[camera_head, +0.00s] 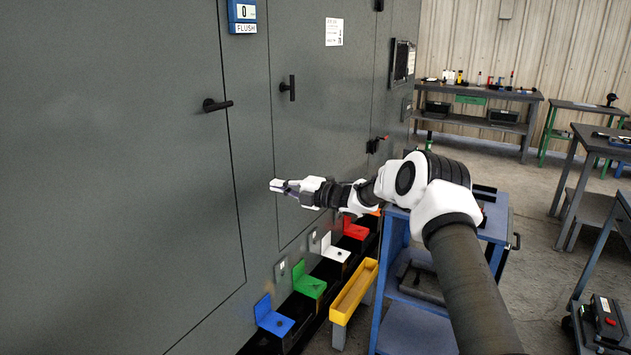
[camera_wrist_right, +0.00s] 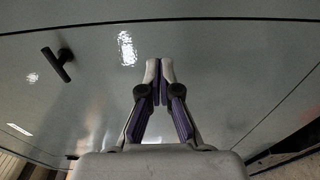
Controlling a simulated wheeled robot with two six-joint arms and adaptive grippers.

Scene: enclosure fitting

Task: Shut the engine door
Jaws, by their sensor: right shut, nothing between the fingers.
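A grey enclosure fills the left of the head view. Its large left door (camera_head: 110,150) has a black handle (camera_head: 217,105) lying level. Its narrower middle door (camera_head: 325,130) has an upright black handle (camera_head: 288,88). Both doors look about level with the enclosure face; I cannot tell which is the engine door. My right gripper (camera_head: 277,186) is shut and empty, close to the face near the middle door's left edge; contact is unclear. In the wrist view, its fingertips (camera_wrist_right: 160,66) meet before a grey panel with a black handle (camera_wrist_right: 59,64). My left gripper is out of view.
Blue, green, white and red brackets (camera_head: 310,285) line the enclosure's foot. A yellow tray (camera_head: 354,290) and a blue cart (camera_head: 410,325) stand below my right arm. Workbenches (camera_head: 475,120) stand at the back and right. Open floor (camera_head: 525,220) lies between.

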